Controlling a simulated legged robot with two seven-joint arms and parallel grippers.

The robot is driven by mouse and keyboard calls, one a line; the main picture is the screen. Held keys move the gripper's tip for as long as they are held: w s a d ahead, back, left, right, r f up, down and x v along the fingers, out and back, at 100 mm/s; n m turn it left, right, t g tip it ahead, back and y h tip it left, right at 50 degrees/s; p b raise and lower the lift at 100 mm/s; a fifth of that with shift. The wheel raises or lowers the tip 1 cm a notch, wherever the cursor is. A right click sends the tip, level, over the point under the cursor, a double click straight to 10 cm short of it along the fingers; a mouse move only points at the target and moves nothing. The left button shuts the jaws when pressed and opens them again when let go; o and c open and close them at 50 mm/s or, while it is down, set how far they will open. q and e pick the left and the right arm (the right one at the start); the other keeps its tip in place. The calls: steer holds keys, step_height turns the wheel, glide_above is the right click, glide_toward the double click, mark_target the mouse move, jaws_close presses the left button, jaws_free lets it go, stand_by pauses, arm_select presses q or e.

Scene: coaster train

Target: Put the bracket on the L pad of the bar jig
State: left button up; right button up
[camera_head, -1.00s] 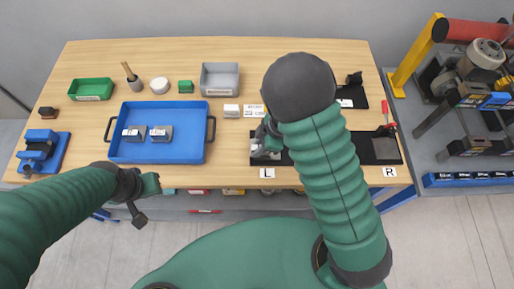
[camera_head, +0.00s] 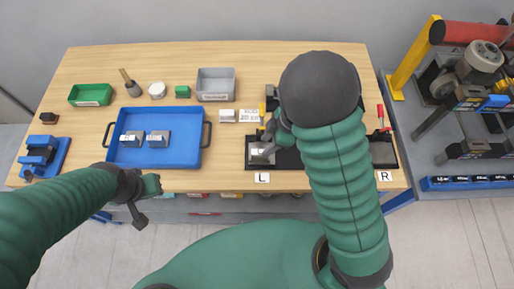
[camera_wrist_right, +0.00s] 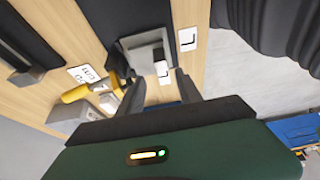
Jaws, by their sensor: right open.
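A grey bracket (camera_head: 262,152) with a white label sits on the L end of the black bar jig (camera_head: 288,160), behind the card marked L (camera_head: 262,178). The bracket (camera_wrist_right: 147,52) also shows in the right wrist view, just beyond the fingertips, its label facing the camera. My right gripper (camera_head: 268,134) is over the far side of the bracket. In the right wrist view my right gripper (camera_wrist_right: 160,84) is open, its fingers apart with nothing clamped between them. My right arm hides the middle of the jig. My left gripper (camera_head: 146,200) hangs in front of the table; its jaws are unclear.
A yellow-handled tool (camera_wrist_right: 78,93) lies close beside my right gripper. A grey bin (camera_head: 216,84) stands behind. A red-handled tool (camera_head: 381,116) is near the R end.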

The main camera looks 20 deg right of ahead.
steer(key=w+d+p+v, duration=0.1)
steer(key=v, duration=0.5)
steer(key=w+r+m+t+h, duration=0.3)
steer(key=w+r+m+t, duration=0.2)
steer(key=w+m+t, duration=0.15)
arm_select(q)
steer(key=shift+s+d+r, duration=0.1)
steer(key=shift+d+r, duration=0.15)
steer(key=shift+r, duration=0.25)
steer(key=shift+d+r, duration=0.25)
steer(key=shift+r, duration=0.2)
arm_select(e)
steer(key=s+d+f+m+g+h, duration=0.1)
steer(key=s+m+g, duration=0.4)
steer(key=s, duration=1)
steer(key=shift+s+d+f+m, duration=0.4)
steer(key=shift+d+f+m, duration=0.15)
steer(key=shift+m, duration=1.1)
